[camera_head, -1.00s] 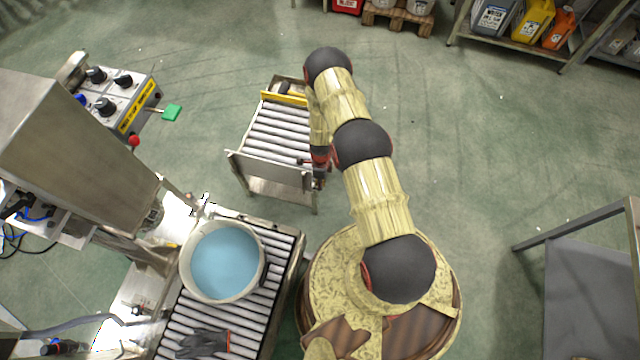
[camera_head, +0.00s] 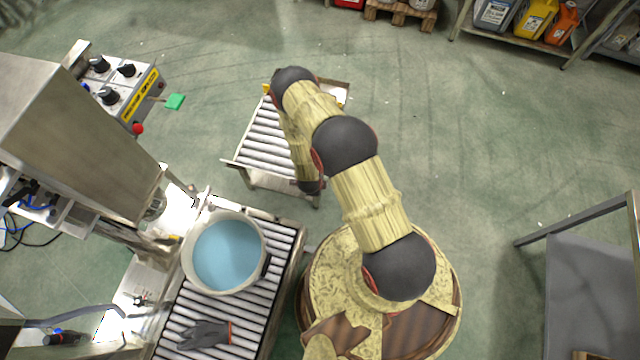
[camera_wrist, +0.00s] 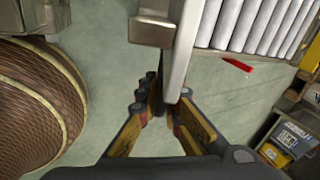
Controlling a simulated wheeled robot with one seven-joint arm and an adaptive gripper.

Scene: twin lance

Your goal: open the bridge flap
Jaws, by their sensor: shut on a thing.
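The bridge flap looks to be the pale metal panel (camera_head: 268,177) across the near end of the far roller conveyor; in the head view it shows as a narrow, nearly edge-on strip. In the wrist view its pale edge (camera_wrist: 181,58) runs down from the top between my fingers. My gripper (camera_wrist: 170,98) is shut on this edge. In the head view my arm hides the gripper, near the panel's right end. The flap's hinge cannot be made out.
The far conveyor's rollers (camera_head: 262,135) are bare. A gap of floor separates it from the near roller conveyor (camera_head: 285,240), which bears a bucket of blue liquid (camera_head: 226,254) and a dark glove (camera_head: 205,334). A control box (camera_head: 125,88) stands left.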

